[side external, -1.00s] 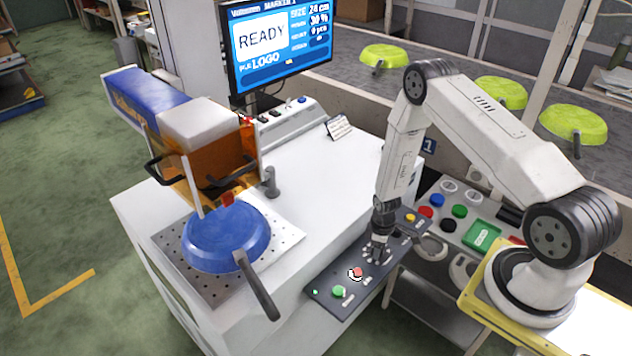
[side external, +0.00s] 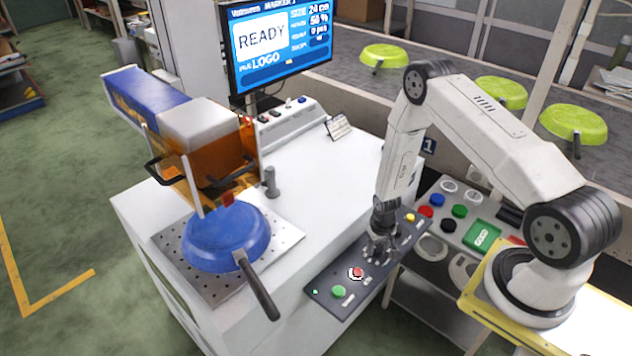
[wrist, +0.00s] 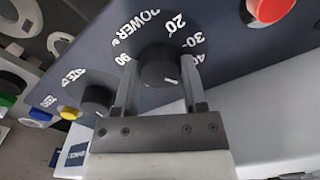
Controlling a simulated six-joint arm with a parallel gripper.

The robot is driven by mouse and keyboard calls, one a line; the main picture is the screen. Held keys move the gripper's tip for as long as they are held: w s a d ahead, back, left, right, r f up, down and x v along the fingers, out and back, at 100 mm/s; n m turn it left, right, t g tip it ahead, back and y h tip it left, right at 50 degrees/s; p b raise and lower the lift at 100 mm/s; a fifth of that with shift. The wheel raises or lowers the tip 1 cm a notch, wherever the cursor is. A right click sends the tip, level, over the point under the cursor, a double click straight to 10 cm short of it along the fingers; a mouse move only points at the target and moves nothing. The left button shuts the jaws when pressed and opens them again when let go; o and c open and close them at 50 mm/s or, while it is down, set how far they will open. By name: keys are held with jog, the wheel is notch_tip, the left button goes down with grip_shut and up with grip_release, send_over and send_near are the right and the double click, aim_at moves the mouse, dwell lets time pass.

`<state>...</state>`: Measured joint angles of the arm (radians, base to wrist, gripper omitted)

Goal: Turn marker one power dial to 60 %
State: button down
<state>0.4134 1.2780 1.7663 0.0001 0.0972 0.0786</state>
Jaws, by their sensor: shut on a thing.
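The black power dial (wrist: 160,65) sits on the dark control panel (side external: 325,286), with a printed scale around it and the word POWER beside it. A small white pointer mark shows on its lower right in the wrist view. My gripper (wrist: 159,78) is shut on the dial, one finger on each side. In the side view my gripper (side external: 380,246) points down at the panel and hides the dial. The marker one screen (side external: 278,45) reads READY, and its small power figure looks like 50 %, though the last digit is blurred.
A red button (side external: 356,273) and a green button (side external: 339,291) are on the near part of the panel; a yellow button (side external: 410,217) is beyond my gripper. A second black knob (wrist: 97,99) is close by. A blue pan (side external: 226,236) lies under the marker at left.

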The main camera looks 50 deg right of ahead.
aim_at(378, 247)
jog(key=m, duration=0.4)
jog(key=shift+m, duration=0.3)
jog(key=m, duration=0.5)
dwell(0.3)
jog(key=shift+c, duration=0.7)
grip_release()
jog(key=shift+r, duration=0.2)
jog(key=shift+r, duration=3.7)
